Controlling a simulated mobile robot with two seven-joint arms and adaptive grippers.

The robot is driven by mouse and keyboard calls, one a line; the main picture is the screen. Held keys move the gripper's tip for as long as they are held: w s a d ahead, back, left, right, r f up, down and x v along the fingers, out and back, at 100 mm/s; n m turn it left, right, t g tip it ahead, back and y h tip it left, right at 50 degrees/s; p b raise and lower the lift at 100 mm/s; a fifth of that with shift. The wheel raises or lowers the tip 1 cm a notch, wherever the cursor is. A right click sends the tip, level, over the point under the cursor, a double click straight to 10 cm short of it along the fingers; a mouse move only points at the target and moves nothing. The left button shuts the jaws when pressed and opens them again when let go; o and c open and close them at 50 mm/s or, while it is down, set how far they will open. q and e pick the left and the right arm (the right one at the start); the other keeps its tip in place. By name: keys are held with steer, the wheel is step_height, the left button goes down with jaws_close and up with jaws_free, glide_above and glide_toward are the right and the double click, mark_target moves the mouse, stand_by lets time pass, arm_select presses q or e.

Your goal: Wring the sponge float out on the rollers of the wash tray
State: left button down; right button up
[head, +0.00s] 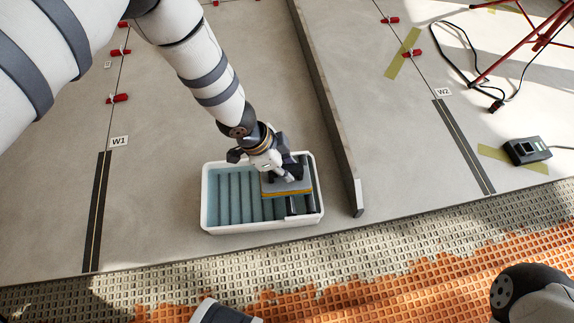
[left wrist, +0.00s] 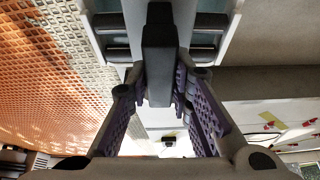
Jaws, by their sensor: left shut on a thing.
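The white wash tray (head: 212,222) stands on the tiled floor, with bluish water and a ribbed bottom showing in its left and middle part. Dark rollers (head: 309,201) lie across its right end. The sponge float (head: 288,189), a grey plate with a yellowish sponge edge, is over the right part of the tray, at the rollers. I cannot tell whether it presses on them. My left gripper (head: 277,170) is above it, shut on its dark handle (left wrist: 159,60), which sits between the purple finger pads in the left wrist view. My right gripper is not in view.
A long raised bar (head: 330,110) stands just right of the tray. Joint strips marked W1 (head: 97,210) and W2 (head: 463,145) run along the floor. A black device (head: 527,151) with a cable lies at right. Orange matting (head: 400,270) borders the front.

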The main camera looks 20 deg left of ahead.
arm_select(q)
step_height(320, 180, up, 7)
steer(key=p, duration=0.3)
steer(key=shift+w+r, duration=0.1)
stand_by(0.4)
